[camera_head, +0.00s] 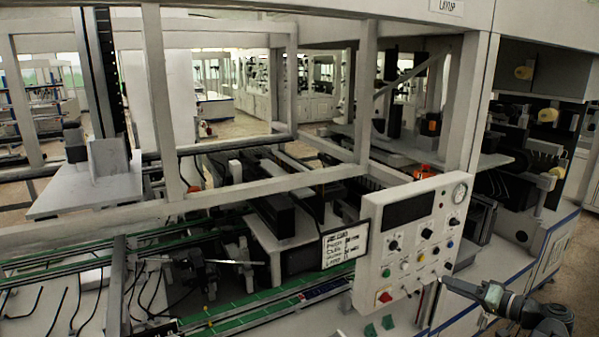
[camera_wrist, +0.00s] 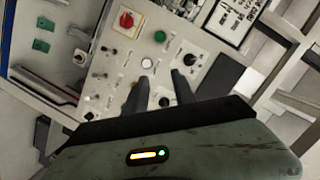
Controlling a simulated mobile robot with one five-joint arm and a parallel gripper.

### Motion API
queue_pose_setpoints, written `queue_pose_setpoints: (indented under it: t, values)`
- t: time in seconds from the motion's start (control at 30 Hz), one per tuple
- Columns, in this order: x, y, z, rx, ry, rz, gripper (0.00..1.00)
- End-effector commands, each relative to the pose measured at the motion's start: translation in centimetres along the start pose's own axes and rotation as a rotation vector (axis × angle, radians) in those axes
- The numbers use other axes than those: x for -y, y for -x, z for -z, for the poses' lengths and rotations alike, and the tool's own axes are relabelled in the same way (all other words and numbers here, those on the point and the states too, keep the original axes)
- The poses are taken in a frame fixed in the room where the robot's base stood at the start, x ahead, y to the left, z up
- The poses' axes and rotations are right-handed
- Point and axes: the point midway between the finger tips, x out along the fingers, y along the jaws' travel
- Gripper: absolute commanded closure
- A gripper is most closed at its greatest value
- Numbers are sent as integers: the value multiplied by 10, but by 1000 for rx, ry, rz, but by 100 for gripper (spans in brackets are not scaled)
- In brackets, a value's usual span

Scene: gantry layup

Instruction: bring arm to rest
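My gripper (camera_head: 446,283) is at the lower right in the head view, at the end of my dark arm, in front of the lower right edge of a pale control panel (camera_head: 372,240). In the wrist view my gripper (camera_wrist: 159,78) shows two dark fingers spread apart with nothing between them. The control panel (camera_wrist: 112,62) lies beyond the fingertips there, with a red knob (camera_wrist: 126,20), a green button (camera_wrist: 160,36), a white button (camera_wrist: 147,63) and a black knob (camera_wrist: 189,59). Whether the fingertips touch the panel, I cannot tell.
A pale gantry frame (camera_head: 260,187) spans the machine behind the panel. A small written sign (camera_head: 345,244) hangs left of the panel. Green rails (camera_head: 245,312) run along the bench below. A stretch of open floor (camera_head: 575,285) shows at the far right.

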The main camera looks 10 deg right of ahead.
Motion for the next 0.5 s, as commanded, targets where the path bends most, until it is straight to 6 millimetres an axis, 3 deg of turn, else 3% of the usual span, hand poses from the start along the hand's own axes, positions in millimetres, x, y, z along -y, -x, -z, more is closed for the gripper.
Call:
queue_pose_setpoints:
  t: [0.17,0.27,0.37,0.4,0.5]
  values:
    - [8,-62,-50,182,-26,-38,68]
    - [16,-104,-93,326,-37,-81,68]
    - [29,-152,-156,521,-32,-158,68]
    - [35,-171,-186,609,-23,-203,68]
    - [50,-204,-255,804,28,-335,68]
